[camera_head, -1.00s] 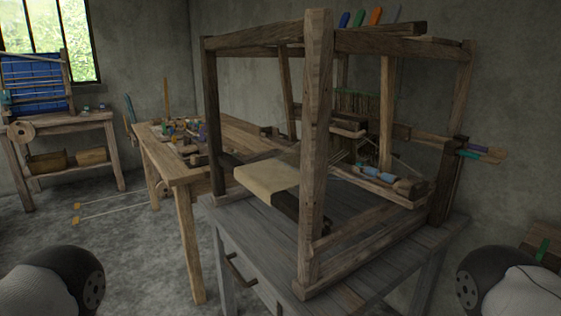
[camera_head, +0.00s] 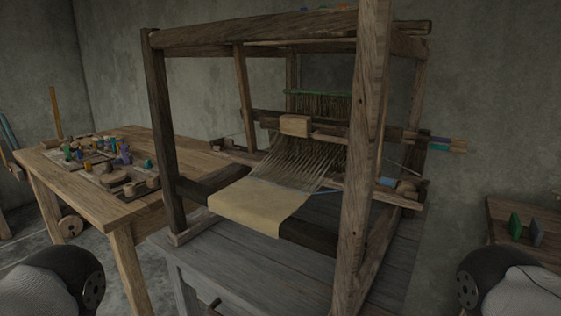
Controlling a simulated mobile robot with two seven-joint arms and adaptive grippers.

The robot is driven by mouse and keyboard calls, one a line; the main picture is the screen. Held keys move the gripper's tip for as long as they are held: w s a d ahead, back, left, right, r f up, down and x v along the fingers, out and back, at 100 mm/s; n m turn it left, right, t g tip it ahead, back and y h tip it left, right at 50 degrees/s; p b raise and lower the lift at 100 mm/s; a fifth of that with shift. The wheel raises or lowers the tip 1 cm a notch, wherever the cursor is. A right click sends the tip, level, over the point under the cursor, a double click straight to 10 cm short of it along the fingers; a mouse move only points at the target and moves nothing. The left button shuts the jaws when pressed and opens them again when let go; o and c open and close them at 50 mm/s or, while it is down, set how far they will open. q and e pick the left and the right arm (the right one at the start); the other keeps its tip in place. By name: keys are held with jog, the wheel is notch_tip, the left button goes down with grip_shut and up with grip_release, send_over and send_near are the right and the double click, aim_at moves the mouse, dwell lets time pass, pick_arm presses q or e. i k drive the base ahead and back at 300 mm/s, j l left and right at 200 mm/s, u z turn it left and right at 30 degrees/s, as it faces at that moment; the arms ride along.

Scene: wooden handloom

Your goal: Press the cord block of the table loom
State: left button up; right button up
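The wooden table loom (camera_head: 362,150) stands on a grey table, with a tan cloth (camera_head: 260,205) over its front beam and warp threads (camera_head: 305,160) running back from it. A light wooden block (camera_head: 295,125) sits at the middle of the beater bar, above the threads. I cannot tell which part is the cord block. Coloured tips stick up at the loom's top, mostly cut off by the picture edge. Neither of my grippers is in view; only rounded parts of my arms show in the lower corners.
The grey table (camera_head: 225,275) carries the loom. A wooden table (camera_head: 75,182) with small coloured items stands at the left. A low wooden surface (camera_head: 535,215) with green and grey pieces is at the right. Coloured stick ends (camera_head: 447,144) jut out right of the loom. The loom's front post stands close.

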aim_at(300, 125)
jog(key=i+j+z, duration=0.2)
jog(key=j+z, duration=0.15)
jog(key=j, duration=0.3)
jog(key=i+j+z, duration=0.2)
jog(key=j, duration=0.15)
jog(key=j+z, duration=0.2)
jog(key=j, duration=0.15)
jog(key=i+j+z, duration=0.2)
jog(key=j, duration=0.15)
jog(key=j+z, duration=0.15)
jog(key=j, duration=0.15)
jog(key=k+u, duration=0.25)
jog(key=k+j+u, duration=0.25)
jog(key=i+l, duration=0.25)
jog(key=i, duration=0.1)
